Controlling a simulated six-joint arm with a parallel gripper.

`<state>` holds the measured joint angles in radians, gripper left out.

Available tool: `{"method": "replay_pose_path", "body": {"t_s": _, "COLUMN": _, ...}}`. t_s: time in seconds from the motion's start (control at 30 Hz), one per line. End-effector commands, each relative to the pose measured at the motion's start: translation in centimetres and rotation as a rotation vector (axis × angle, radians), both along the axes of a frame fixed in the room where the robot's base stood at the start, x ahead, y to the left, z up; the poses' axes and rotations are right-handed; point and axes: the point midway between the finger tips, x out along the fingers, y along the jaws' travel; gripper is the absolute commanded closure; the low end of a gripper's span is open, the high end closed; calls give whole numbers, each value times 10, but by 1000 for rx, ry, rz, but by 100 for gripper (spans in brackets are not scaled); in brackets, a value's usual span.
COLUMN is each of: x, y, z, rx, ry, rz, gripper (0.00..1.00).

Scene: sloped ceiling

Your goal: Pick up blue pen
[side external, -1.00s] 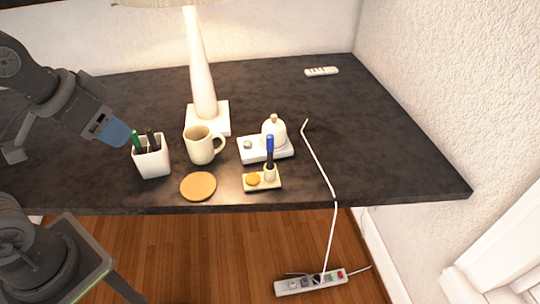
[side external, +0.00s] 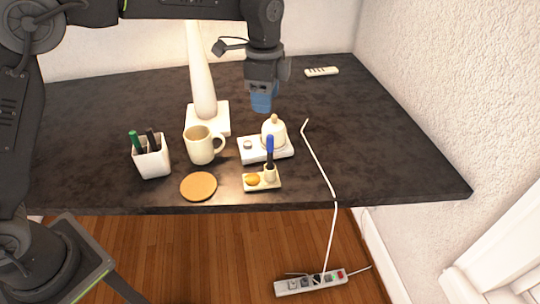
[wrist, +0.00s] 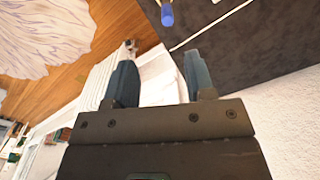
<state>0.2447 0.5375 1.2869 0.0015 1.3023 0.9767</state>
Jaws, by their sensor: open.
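The blue pen (side external: 270,146) stands upright in a small cream holder (side external: 262,181) near the front edge of the dark table. Its blue end points up. In the wrist view the blue end of the pen (wrist: 167,16) shows at the top, beyond the fingertips. My gripper (side external: 263,102) is above the table, behind the pen and higher than it, with blue fingers pointing down. In the wrist view my gripper (wrist: 158,80) has its two fingers apart with nothing between them.
A white bell-shaped item (side external: 274,131) on a white base stands just behind the pen. A mug (side external: 200,146), an orange coaster (side external: 198,187), a pen cup (side external: 152,161) and a lamp (side external: 203,75) are to the left. A white cable (side external: 318,160) runs off the table at right.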

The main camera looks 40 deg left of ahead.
Motion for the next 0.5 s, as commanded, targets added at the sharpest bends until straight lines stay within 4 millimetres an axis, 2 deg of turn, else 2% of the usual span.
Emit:
{"method": "replay_pose_path", "body": {"t_s": 0.17, "x": 6, "y": -6, "z": -15, "rx": 4, "ry": 16, "rz": -41, "gripper": 50}}
{"method": "replay_pose_path", "body": {"t_s": 0.5, "x": 6, "y": -5, "z": -77, "rx": 4, "ry": 17, "rz": -38, "gripper": 50}}
